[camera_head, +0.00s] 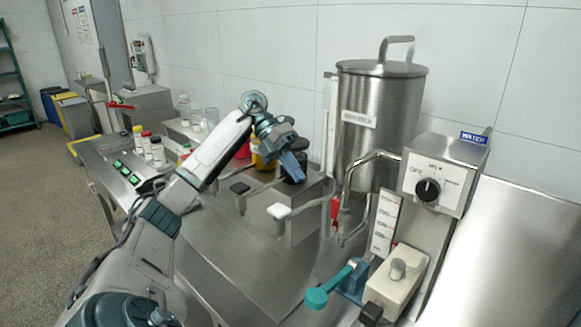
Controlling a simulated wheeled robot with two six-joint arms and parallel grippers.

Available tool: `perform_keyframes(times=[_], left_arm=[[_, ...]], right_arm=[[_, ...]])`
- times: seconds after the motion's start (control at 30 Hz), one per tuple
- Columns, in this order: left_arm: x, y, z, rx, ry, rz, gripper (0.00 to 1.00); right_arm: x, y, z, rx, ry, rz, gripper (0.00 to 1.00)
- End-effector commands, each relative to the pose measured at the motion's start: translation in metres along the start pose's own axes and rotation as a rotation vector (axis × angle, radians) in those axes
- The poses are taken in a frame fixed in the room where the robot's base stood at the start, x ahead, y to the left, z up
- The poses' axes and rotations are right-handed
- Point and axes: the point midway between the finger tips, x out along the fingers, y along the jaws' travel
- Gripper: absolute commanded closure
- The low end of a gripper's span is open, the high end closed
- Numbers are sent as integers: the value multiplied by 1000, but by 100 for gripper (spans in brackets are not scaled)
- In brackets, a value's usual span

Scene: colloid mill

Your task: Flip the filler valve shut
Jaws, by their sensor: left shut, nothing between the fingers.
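No part in view is labelled as the filler valve, so I cannot tell for certain which one it is. A teal lever (329,287) with a round end sticks out left from a blue base at the front right. A small red handle (335,212) hangs on the pipework below the steel tank (380,115). My left gripper (295,168) is shut and empty, pointing down over the back of the steel bench. It is left of and above the red handle, and well behind the teal lever, apart from both. My right gripper is out of view.
A control box with a black knob (428,191) and a WATER label stands at the right. A beige box (396,282) sits below it. Black (240,188) and white (279,211) topped levers stand near my arm. Bottles (157,152) stand at the left. The front bench (235,260) is clear.

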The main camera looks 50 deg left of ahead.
Motion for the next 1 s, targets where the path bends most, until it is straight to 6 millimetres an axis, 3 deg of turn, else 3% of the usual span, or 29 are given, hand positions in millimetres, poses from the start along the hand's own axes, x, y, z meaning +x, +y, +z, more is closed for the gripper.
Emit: perform_keyframes(times=[0.27, 0.4, 0.6, 1.0], left_arm=[[56, -3, -1, 0, 4, 0, 100], [69, -21, -1, 2, 1, -1, 100], [80, -29, 0, 1, 0, 0, 100], [82, -29, 0, 0, -1, 2, 100]], right_arm=[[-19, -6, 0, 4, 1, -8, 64], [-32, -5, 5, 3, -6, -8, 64], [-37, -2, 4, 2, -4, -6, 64], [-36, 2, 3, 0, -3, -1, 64]])
